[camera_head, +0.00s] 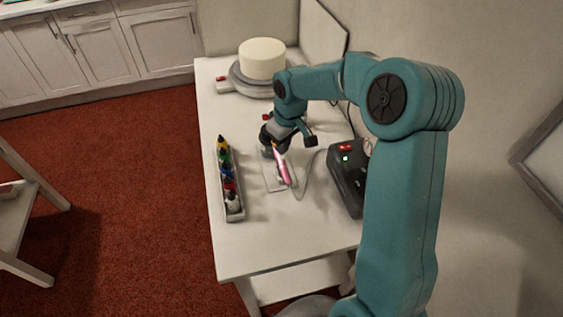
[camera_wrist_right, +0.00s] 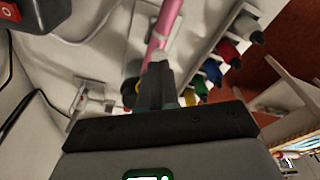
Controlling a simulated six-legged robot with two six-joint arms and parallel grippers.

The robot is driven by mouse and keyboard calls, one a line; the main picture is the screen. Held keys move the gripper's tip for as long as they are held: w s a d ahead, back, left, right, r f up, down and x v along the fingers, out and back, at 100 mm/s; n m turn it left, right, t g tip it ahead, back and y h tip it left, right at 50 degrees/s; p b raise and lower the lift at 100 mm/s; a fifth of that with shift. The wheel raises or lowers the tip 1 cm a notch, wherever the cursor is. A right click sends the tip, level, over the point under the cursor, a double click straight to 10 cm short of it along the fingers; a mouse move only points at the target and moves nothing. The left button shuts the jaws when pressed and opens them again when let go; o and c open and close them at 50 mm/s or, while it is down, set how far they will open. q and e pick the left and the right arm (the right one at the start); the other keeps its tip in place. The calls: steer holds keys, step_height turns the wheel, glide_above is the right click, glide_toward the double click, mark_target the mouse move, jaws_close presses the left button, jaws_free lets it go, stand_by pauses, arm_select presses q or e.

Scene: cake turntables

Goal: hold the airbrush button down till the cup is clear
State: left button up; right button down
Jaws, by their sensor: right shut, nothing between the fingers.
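The pink airbrush (camera_head: 284,172) sits tilted over a pale plate on the white table. It also shows in the right wrist view (camera_wrist_right: 169,18), running up from the fingertips. My right gripper (camera_head: 273,143) is shut at the airbrush's far end, with its closed fingers (camera_wrist_right: 158,66) over the airbrush and nothing between them. The button is hidden by the fingers, and I cannot tell whether they touch it. I cannot make out the cup or what is in it. My left gripper is in neither view.
A tray (camera_head: 235,214) of colour bottles stands left of the airbrush. A dark box (camera_head: 345,178) with a green light and red switch stands to the right, near a thin hose. A white cake (camera_head: 262,57) on a turntable (camera_head: 241,80) stands at the back. The table's front is clear.

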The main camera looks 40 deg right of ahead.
mark_target(281, 161)
steer(key=shift+f+b, duration=0.8)
steer(key=shift+f, duration=0.25)
stand_by(7.0)
